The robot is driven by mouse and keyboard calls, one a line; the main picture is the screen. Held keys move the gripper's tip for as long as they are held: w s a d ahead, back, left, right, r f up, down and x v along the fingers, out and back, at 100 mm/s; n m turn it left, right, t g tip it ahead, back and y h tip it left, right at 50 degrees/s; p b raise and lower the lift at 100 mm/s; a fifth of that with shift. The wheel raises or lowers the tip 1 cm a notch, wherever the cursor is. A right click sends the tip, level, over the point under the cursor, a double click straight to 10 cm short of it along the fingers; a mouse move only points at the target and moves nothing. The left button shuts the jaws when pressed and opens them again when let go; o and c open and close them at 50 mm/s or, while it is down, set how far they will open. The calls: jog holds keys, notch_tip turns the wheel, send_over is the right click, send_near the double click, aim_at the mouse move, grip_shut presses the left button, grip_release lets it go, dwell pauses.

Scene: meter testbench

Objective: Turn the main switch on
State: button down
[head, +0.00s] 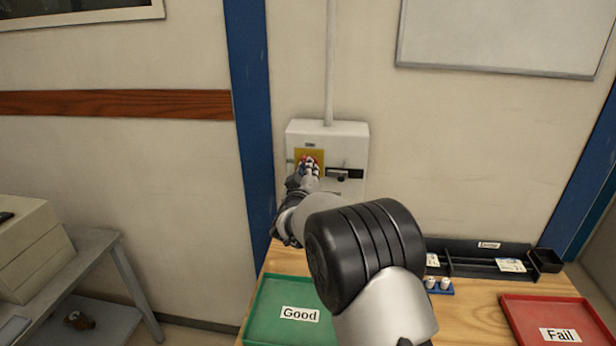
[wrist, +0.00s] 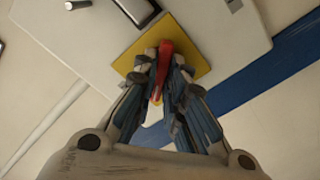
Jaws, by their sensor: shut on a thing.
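The main switch shows as a red handle (wrist: 164,58) on a yellow plate (wrist: 187,47), on the front of a white wall box (head: 330,130). In the head view the yellow plate (head: 300,156) is on the left part of the box, and a bit of the red handle (head: 312,159) shows beside my gripper (head: 309,170). In the wrist view my gripper (wrist: 165,85) has its fingers closed around the red handle, one on each side. The fingers hide part of the handle and plate, and I cannot tell the handle's exact angle in the head view.
A black knob (head: 342,178) sits right of the switch. Below is a wooden table (head: 470,314) with a green "Good" tray (head: 268,330), a red "Fail" tray (head: 520,318) and a black organizer (head: 480,262). A grey side table (head: 88,250) stands at left.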

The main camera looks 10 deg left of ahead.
jog(key=shift+m+b, duration=2)
jog(key=shift+m, duration=1.6)
jog(key=c, duration=1.6)
grip_release()
jog(key=shift+c, duration=0.2)
jog(key=s, duration=1.2)
jog(key=shift+a, duration=0.2)
